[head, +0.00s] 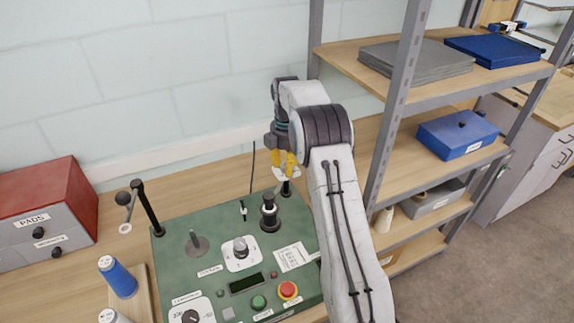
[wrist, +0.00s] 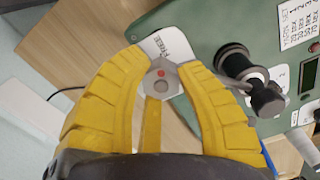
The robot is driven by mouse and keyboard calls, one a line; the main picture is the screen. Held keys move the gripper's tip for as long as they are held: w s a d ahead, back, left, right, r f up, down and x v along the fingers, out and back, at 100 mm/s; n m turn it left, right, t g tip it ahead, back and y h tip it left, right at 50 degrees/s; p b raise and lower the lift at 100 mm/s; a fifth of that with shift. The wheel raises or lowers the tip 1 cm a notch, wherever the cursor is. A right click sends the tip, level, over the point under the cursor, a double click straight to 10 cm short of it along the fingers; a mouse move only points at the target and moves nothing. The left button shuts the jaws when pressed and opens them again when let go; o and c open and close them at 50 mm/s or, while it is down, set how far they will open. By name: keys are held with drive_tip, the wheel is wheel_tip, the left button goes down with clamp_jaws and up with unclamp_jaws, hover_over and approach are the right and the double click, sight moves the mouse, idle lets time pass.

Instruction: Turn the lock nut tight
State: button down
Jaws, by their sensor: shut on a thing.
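My gripper (head: 285,160) is over the far right corner of the green panel. In the wrist view its yellow fingers (wrist: 162,72) are shut around a small grey angular piece (wrist: 158,86) with a red dot, which looks like the lock nut. The fingers hide its sides, so I cannot tell how far it is turned. A white labelled plate (wrist: 165,44) lies just beyond it. In the head view, a dark post (head: 286,189) stands below the fingertips.
The green panel (head: 170,262) carries a black-topped post (head: 269,212), a knob (head: 240,247) and a red button (head: 288,290). A red drawer box (head: 50,215) stands left. Shelves (head: 400,110) stand close to my arm on the right.

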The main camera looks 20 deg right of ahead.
drive_tip(key=shift+s+f+m, duration=0.2)
drive_tip(key=shift+m, duration=0.3)
drive_tip(key=m+p, duration=0.1)
drive_tip(key=m, duration=0.4)
drive_tip(key=shift+s, duration=0.1)
drive_tip(key=m, duration=0.5)
drive_tip(key=shift+f+m, duration=0.1)
drive_tip(key=shift+m, duration=0.3)
drive_tip(key=m, duration=0.6)
drive_tip(key=shift+a+p, duration=0.15)
drive_tip(key=shift+p, duration=0.15)
drive_tip(key=m, duration=0.6)
drive_tip(key=shift+a, duration=0.1)
